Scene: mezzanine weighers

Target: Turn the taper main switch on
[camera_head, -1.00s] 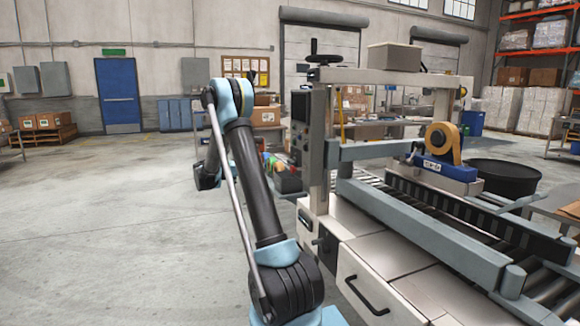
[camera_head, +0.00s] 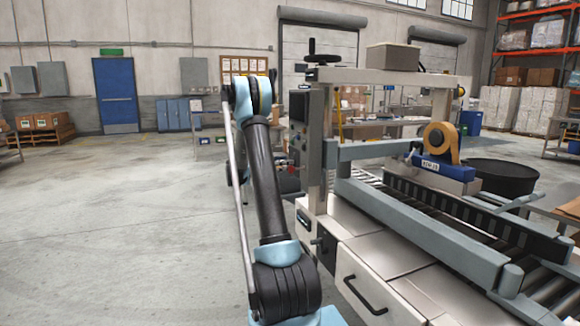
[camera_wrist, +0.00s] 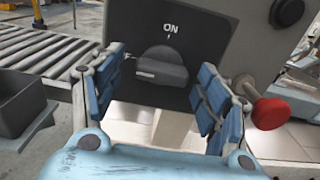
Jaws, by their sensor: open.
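The taper (camera_head: 385,262) stands at the right in the head view, with a dark control box (camera_head: 299,106) on its near left post. In the wrist view a dark switch plate (camera_wrist: 215,30) carries a white "ON" label with a small mark above a rounded grey knob (camera_wrist: 162,66). The knob's grip bar looks roughly crosswise, not lined up with the mark. My gripper (camera_wrist: 160,72) is open, its blue-padded fingers on either side of the knob with gaps to both. In the head view my gripper is hidden behind my arm.
A red button (camera_wrist: 270,112) sits close outside the right finger, and a black round knob (camera_wrist: 288,12) is above it. A roller conveyor (camera_wrist: 45,50) and a dark bin (camera_wrist: 22,105) lie at the left. Open floor (camera_head: 110,220) spreads left of the taper.

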